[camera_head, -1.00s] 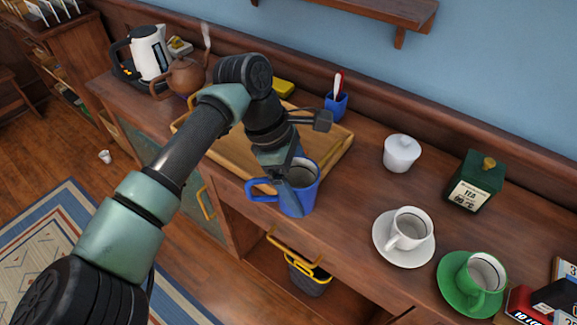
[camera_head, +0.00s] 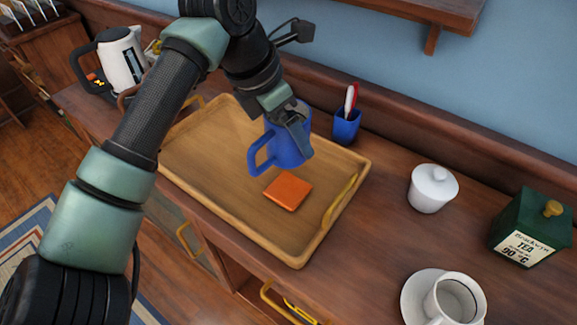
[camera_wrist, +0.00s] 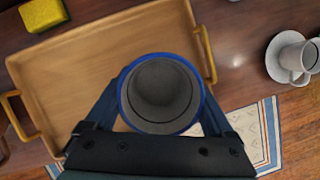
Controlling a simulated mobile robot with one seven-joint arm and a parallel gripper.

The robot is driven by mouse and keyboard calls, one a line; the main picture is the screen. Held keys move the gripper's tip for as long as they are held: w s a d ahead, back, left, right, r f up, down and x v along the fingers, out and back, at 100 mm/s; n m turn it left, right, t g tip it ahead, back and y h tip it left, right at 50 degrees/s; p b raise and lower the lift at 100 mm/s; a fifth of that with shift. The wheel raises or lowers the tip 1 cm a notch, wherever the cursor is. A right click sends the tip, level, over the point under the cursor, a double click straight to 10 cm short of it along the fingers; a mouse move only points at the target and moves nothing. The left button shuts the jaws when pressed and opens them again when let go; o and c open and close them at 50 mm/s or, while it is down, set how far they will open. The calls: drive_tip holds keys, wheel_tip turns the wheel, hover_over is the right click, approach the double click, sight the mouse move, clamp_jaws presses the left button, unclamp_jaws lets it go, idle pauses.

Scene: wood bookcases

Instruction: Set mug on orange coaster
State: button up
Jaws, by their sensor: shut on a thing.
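The blue mug (camera_head: 288,146) is held upright by my gripper (camera_head: 297,120) in the head view, above the wooden tray. In the wrist view the mug (camera_wrist: 161,93) shows its grey inside and blue rim between the fingers of my gripper (camera_wrist: 160,100). The orange coaster (camera_head: 287,192) lies in the tray, just below the mug and towards the near side in the head view. The coaster is empty. In the wrist view the coaster is hidden.
The wooden tray (camera_head: 215,190) has yellow handles and a raised rim. A blue cup with pens (camera_head: 346,125), a white lidded pot (camera_head: 432,189), a green tea box (camera_head: 531,228) and a white cup (camera_head: 455,300) on a saucer stand to the right. A kettle (camera_head: 118,60) stands at the left.

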sight(290, 155)
drive_tip(key=f, duration=0.5)
drive_tip(key=shift+s+f, duration=0.15)
drive_tip(key=shift+s, duration=0.05)
drive_tip(key=shift+f+b, duration=0.3)
drive_tip(key=shift+f, duration=1.7)
drive_tip(key=shift+f, duration=0.1)
drive_tip(key=o, duration=1.4)
